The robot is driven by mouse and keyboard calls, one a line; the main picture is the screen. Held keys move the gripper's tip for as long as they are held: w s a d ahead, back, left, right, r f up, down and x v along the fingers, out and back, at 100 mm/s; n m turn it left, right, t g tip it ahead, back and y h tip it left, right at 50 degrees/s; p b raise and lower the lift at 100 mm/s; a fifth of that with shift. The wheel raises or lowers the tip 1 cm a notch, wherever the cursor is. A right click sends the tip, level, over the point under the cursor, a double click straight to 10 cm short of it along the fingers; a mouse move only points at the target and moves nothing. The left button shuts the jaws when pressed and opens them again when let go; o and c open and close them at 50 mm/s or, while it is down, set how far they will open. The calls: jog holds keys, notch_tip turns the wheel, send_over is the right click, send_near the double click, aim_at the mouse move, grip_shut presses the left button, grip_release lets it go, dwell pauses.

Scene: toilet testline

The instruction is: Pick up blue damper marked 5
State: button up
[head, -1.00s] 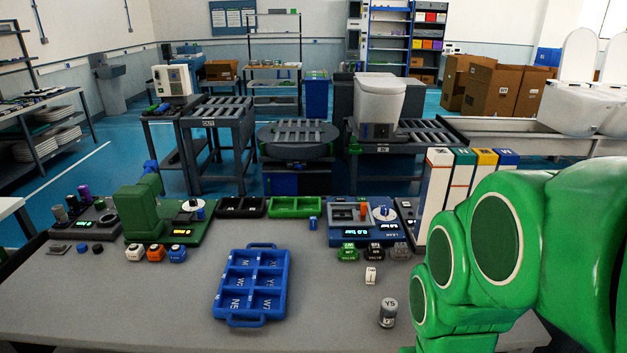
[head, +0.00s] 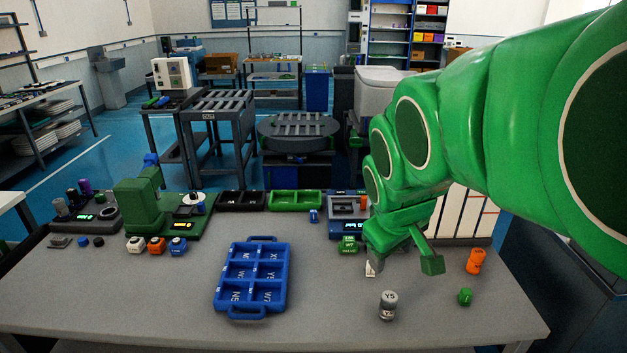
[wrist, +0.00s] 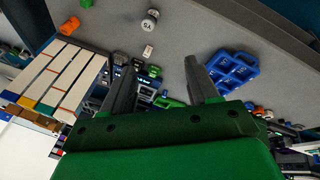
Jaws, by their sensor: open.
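My gripper (head: 402,262) is open and empty above the right part of the grey table, and its two spread fingers also show in the wrist view (wrist: 160,88). I cannot read a 5 on any blue part. Blue candidates in the head view are a small upright blue piece (head: 314,215) in front of the green bin, a blue block (head: 177,246) beside an orange one, and a dark blue round piece (head: 83,242) at the far left. All three lie left of my gripper. I cannot tell which one is the damper.
A blue compartment tray (head: 283,290) lies mid-table. A grey cylinder marked Y5 (head: 388,305), an orange part (head: 476,261) and a green part (head: 465,296) stand at the right. A green press (head: 138,200) stands at the left. The front left of the table is clear.

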jog(key=w+a+r+n+t, duration=0.45)
jog(key=w+r, duration=0.25)
jog(key=w, duration=0.5)
jog(key=w+d+r+n+h, duration=0.1)
jog(key=w+d+r+h, duration=0.2)
jog(key=w+d+h, duration=0.55)
jog(key=w+d+n+t, duration=0.1)
jog(key=w+n+t, duration=0.15)
jog(key=w, duration=0.55)
jog(key=w+d+n+t, duration=0.2)
jog(key=w+n, duration=0.2)
jog(key=w, duration=0.4)
jog(key=w+a+f+n+t+y, duration=0.2)
jog(key=w+a+f+n, duration=0.35)
jog(key=w+f, duration=0.25)
jog(key=n+g+y, duration=0.2)
jog(key=n+y, duration=0.7)
jog(key=n, duration=0.4)
send_near(314, 215)
jog(key=shift+a+r, duration=0.15)
jog(key=shift+a, duration=0.5)
jog(key=shift+w+f, duration=0.2)
jog(key=shift+f, duration=0.05)
jog(key=shift+w+f+t, duration=0.25)
jog(key=shift+w+t, duration=0.05)
jog(key=shift+w, duration=0.65)
